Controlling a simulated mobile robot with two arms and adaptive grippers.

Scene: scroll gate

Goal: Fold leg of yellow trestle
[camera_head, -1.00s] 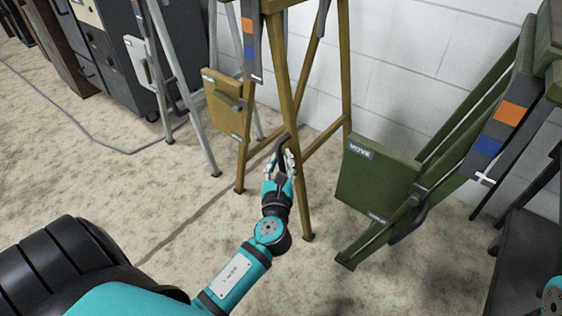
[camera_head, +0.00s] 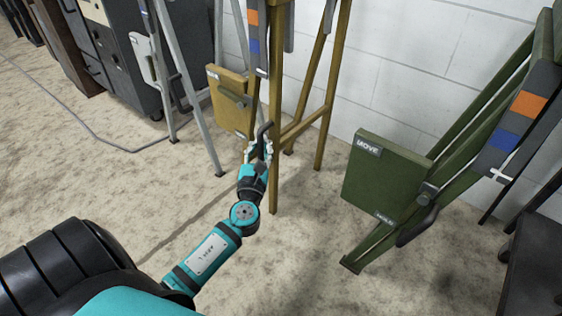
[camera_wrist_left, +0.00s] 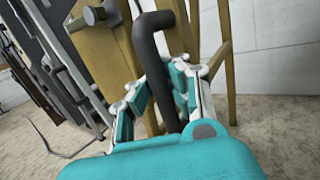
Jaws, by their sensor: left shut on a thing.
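The yellow trestle (camera_head: 276,110) stands upright by the wall. A yellow panel (camera_head: 229,100) hangs on its left side. A black bent handle (camera_head: 263,130) is at the trestle's front leg. My left gripper (camera_head: 257,150) is around this handle, low in front of the leg. In the left wrist view the fingers (camera_wrist_left: 165,105) are closed on both sides of the black handle (camera_wrist_left: 150,50), with the yellow leg and panel behind. The handle's lower end is hidden between the fingers. My right gripper is not in view.
A green trestle (camera_head: 388,180) with a panel stands tilted at the right. A grey trestle (camera_head: 190,80) and dark cabinets (camera_head: 118,55) stand at the left. A cable (camera_head: 85,128) lies on the floor. A white block wall (camera_head: 400,70) is behind. Floor in front is clear.

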